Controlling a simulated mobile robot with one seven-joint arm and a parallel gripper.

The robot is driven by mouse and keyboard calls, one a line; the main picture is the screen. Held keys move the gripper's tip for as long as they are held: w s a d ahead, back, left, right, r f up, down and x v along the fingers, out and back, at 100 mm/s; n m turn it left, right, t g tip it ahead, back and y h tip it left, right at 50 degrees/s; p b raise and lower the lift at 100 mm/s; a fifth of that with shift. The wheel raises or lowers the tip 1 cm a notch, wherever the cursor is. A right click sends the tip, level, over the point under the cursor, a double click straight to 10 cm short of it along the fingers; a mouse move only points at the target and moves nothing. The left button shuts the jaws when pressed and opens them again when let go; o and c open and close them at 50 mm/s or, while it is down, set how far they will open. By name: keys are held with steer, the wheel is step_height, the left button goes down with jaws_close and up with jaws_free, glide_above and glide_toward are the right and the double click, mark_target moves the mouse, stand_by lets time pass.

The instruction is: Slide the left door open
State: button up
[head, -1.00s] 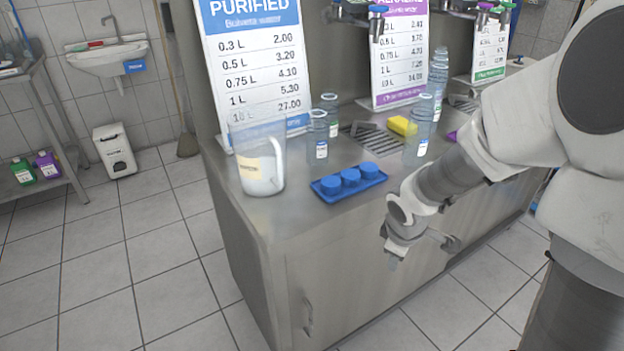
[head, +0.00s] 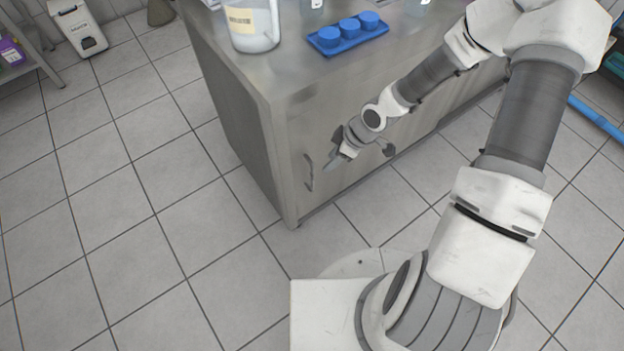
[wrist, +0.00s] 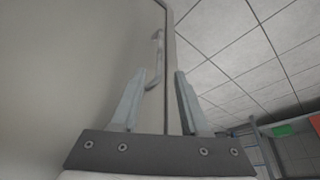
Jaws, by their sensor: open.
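The left door (head: 322,118) is a grey metal panel on the front of the steel cabinet. Its bar handle (head: 309,172) stands upright near the door's left edge. My gripper (head: 336,162) is just right of the handle in the head view, in front of the door. In the wrist view my gripper (wrist: 160,73) is open and empty, its two fingers apart. The handle (wrist: 157,50) shows between and beyond the fingertips there, and the door surface (wrist: 75,70) fills the left side. I cannot tell the exact gap to the handle.
A jug (head: 250,25) and a blue tray (head: 325,46) with blue caps stand on the cabinet top. A white container (head: 78,28) stands on the floor at upper left. The tiled floor left of the cabinet is clear. A blue pipe (head: 598,118) lies at right.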

steer(key=b, duration=0.6)
glide_above(312, 189)
steer(key=f, duration=1.3)
steer(key=shift+w+d+f, duration=0.1)
steer(key=shift+w+f, duration=0.05)
steer(key=shift+w, duration=0.15)
jaws_close()
